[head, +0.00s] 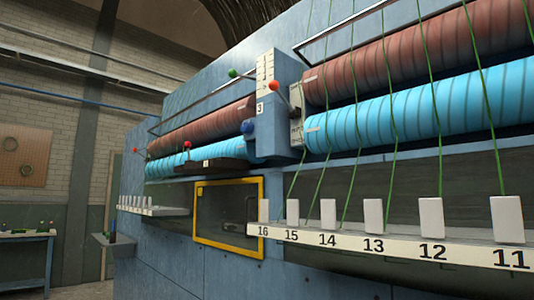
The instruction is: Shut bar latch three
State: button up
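A small plate with the number 3 (260,108) is on the upright housing (265,75) between two roller sections of the blue machine. A red-knobbed lever (283,92) slants from the housing, and a blue knob (247,128) sits lower on it. Below left, a yellow-framed panel (262,215) is set in the machine front. A dark bar-like fitting (236,227) shows inside the frame at lower right. I cannot tell which part is bar latch three or whether it is shut. My gripper is not in view.
A white ledge (390,249) numbered 11 to 16 juts out at right, with white blocks and green strands rising past blue rollers (420,110). A dark tray (212,166) sits above the panel. A small shelf (112,240) projects at left. Free floor lies farther left.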

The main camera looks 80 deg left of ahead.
aim_at(188, 145)
jog(key=u, duration=3.55)
jog(key=i, duration=2.65)
jog(key=u, duration=0.05)
